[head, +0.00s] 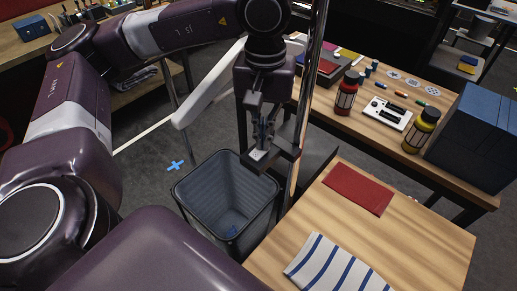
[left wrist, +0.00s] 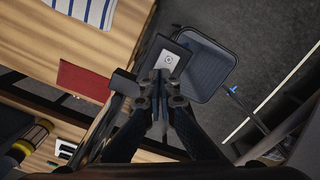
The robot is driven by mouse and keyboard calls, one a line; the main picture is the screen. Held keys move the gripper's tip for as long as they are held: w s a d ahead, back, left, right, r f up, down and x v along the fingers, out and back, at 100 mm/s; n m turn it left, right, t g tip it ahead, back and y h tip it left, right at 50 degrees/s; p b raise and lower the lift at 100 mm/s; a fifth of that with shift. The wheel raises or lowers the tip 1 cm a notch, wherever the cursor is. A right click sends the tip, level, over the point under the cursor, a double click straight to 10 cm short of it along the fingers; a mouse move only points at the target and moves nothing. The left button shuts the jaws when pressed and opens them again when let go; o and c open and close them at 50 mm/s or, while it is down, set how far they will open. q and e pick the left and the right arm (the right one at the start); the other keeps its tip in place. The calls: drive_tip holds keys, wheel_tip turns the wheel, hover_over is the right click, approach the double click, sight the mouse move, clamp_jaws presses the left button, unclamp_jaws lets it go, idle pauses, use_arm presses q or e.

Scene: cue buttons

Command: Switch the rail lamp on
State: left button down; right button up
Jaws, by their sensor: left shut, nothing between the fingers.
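A dark switch box with a pale square button (head: 257,155) is mounted near the metal pole (head: 309,95), above the bin. In the left wrist view the pale button (left wrist: 169,60) shows a round mark on its face. My left gripper (head: 262,146) points down at the button with its fingers together and empty. In the left wrist view the fingertips (left wrist: 160,78) lie at the near edge of the button; I cannot tell whether they touch it. No lit lamp can be made out. My right gripper is not in view.
A grey bin (head: 215,190) stands below the box. A wooden table (head: 420,235) with a red cloth (head: 357,187) and a striped cloth (head: 335,265) is at the right.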

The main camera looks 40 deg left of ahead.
use_arm(q)
drive_tip(key=shift+f, duration=0.3)
drive_tip(key=shift+r+p, duration=1.75)
drive_tip(key=shift+r, duration=1.8)
